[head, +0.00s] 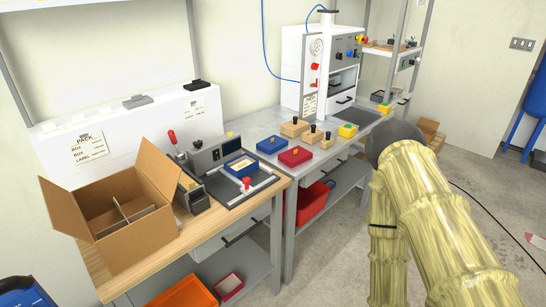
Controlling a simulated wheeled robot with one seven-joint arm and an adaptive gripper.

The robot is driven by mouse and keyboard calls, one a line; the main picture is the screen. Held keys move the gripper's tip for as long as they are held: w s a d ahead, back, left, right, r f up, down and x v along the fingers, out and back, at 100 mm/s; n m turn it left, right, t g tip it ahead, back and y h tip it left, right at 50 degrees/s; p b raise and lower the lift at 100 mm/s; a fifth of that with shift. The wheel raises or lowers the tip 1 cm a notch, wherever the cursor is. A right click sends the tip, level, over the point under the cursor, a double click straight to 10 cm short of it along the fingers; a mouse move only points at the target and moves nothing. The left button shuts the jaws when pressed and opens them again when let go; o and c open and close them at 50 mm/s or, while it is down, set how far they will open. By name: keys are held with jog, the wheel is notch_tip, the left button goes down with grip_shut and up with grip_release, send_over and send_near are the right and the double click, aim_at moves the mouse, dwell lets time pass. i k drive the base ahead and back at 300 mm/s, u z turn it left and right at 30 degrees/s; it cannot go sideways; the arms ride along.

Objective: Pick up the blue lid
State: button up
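A flat blue piece with a small yellow mark on top, which looks like the blue lid (271,146), lies on the grey bench, left of a similar red piece (295,158). A small open blue-rimmed tray or box (230,171) sits in the fixture on the wooden bench. My arm in its pale yellow cover fills the right side, with a dark rounded end near the grey bench's right edge. My gripper's fingers do not show. Nothing covers the blue lid.
Several wooden blocks with black knobs (312,134) and a yellow block (348,130) stand right of the lids. A black fixture with levers (208,156) and an open cardboard box (125,228) are left. A white cabinet (293,69) stands behind. Floor shows around my arm.

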aim_at(270, 146)
jog(key=k, duration=0.1)
jog(key=z, duration=1.7)
jog(key=i, duration=1.35)
jog(key=u, duration=1.65)
